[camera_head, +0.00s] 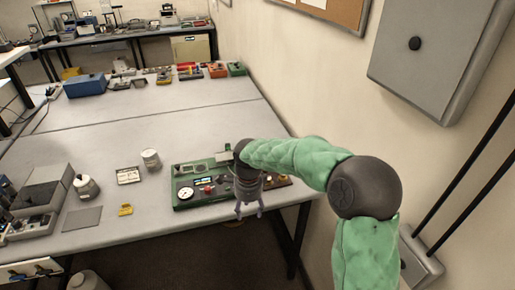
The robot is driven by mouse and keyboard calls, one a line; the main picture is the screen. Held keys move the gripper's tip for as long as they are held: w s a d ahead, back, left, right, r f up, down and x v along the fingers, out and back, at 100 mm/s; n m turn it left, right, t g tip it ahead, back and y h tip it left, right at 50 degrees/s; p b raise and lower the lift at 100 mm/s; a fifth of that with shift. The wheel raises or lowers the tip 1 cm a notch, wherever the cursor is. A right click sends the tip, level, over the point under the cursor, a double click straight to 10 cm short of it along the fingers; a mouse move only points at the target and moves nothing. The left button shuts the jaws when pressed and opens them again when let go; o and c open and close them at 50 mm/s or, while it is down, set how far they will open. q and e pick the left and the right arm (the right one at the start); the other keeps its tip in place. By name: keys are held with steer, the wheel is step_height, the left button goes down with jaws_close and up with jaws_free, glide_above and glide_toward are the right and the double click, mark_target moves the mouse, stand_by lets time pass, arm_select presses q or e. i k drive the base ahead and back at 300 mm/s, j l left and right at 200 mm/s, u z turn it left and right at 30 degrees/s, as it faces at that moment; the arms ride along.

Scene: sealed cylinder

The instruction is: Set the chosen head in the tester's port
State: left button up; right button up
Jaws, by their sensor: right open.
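A green tester panel (183,201) with a round dial gauge (186,194) and coloured knobs lies near the table's front edge. My right gripper (250,211) hangs over its right part, fingers pointing down and spread open, with nothing seen between them. The gripper and wrist hide part of the panel, and I cannot make out the port. A white cylinder (150,159) stands upright left of the tester. A pale jar with a dark top (86,187) stands further left. I cannot tell which thing is the chosen head. My left gripper is not in view.
A small framed card (128,176), a yellow part (126,209) and a grey plate (82,218) lie left of the tester. Grey equipment (40,200) fills the left end. A blue box (85,85) stands at the back. The table's middle is clear. A wall is on the right.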

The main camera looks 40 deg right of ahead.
mark_target(201, 168)
steer(key=i+l, duration=0.55)
steer(key=l, duration=0.3)
steer(key=i+l, duration=0.3)
steer(key=l, duration=0.1)
